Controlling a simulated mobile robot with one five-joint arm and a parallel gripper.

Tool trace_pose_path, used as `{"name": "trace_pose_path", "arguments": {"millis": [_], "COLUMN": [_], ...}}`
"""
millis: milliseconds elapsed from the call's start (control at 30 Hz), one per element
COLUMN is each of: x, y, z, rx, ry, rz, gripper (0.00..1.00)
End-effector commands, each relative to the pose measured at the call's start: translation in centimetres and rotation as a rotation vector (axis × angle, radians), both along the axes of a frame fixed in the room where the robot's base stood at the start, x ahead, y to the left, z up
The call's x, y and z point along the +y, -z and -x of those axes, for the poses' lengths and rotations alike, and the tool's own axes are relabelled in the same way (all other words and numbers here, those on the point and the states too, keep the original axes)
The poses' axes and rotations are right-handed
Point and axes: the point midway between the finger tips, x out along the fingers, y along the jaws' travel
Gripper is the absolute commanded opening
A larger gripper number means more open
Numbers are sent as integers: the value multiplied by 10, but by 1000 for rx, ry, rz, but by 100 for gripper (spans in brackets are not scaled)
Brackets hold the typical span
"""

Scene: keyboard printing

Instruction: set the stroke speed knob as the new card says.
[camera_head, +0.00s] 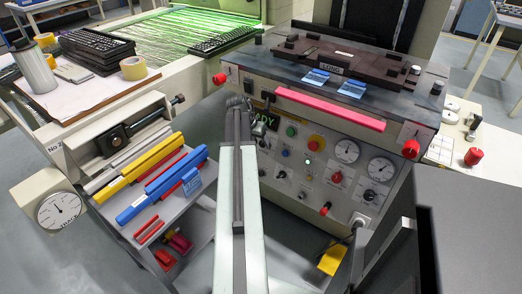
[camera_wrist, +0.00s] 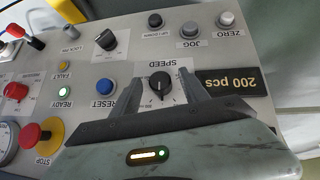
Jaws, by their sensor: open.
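The speed knob (camera_wrist: 161,86) is a small black round knob on a white dial plate marked SPEED, upside down in the wrist view. Its setting is too small to read for sure. My gripper (camera_wrist: 163,80) is open, with one finger on each side of the knob; I cannot tell whether either finger touches it. In the head view, my gripper end (camera_head: 240,104) is at the left part of the front panel and my arm hides the knob.
Near the knob are a blue reset button (camera_wrist: 106,87), a large black knob (camera_wrist: 106,40), a grey jog button (camera_wrist: 189,28) and a red stop button (camera_wrist: 30,134). A lit READY lamp (camera_wrist: 64,92) is green. A shelf with coloured bars (camera_head: 150,168) stands left of my arm.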

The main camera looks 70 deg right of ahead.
Motion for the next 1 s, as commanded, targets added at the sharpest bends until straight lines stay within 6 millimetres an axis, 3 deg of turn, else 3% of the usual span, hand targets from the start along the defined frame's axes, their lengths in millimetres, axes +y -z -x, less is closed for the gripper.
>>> {"name": "trace_pose_path", "arguments": {"millis": [267,467,767,1000], "x": [-2,-2,-2,-4], "y": [4,4,5,8], "z": [2,2,1,-2], "rx": [0,0,27,144], "ry": [0,0,-8,-49], "rz": [0,-1,-8,-39], "gripper": [53,0,0,0]}}
